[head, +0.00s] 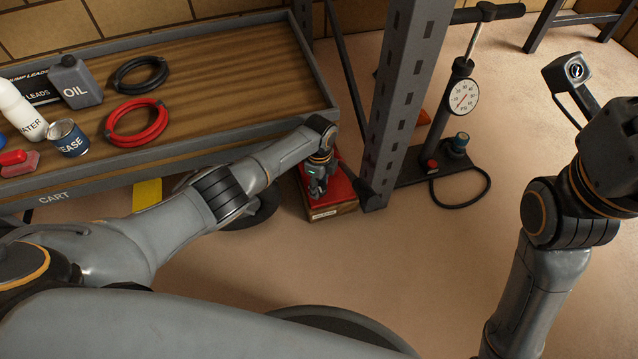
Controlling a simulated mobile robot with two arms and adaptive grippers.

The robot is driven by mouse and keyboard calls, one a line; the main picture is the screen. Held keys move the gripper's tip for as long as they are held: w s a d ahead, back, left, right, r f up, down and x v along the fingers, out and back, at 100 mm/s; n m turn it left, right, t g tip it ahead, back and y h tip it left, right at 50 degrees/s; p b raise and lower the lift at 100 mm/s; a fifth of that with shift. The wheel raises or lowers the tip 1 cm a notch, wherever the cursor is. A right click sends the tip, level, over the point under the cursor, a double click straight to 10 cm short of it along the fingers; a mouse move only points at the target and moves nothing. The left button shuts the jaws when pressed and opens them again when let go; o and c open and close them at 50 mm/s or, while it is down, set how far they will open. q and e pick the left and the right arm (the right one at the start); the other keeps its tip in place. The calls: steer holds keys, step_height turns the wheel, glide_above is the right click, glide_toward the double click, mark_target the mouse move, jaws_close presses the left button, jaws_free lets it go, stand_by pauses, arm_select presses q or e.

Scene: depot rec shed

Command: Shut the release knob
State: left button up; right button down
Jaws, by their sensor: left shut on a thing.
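My left gripper (318,188) reaches down past the corner of the cart to a red unit (341,188) with a wooden-looking, labelled front, low on the floor beside the grey upright. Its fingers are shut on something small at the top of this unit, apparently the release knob. The knob itself is hidden by the fingers, so I cannot see how far it is turned.
A cart (200,148) at the left bears an oil can (75,82), a water bottle (20,112), a grease tin (68,138) and coiled red leads (137,122). A perforated grey upright (405,95) and a floor pump (460,95) stand to the right. The floor at front right is clear.

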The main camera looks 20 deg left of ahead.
mark_target(319, 186)
arm_select(q)
steer(key=shift+m, duration=0.3)
steer(key=o, duration=1.2)
steer(key=shift+f, duration=0.1)
steer(key=shift+c, duration=0.2)
steer(key=shift+r, duration=0.25)
step_height(319, 186, up, 12)
steer(key=shift+f, duration=0.2)
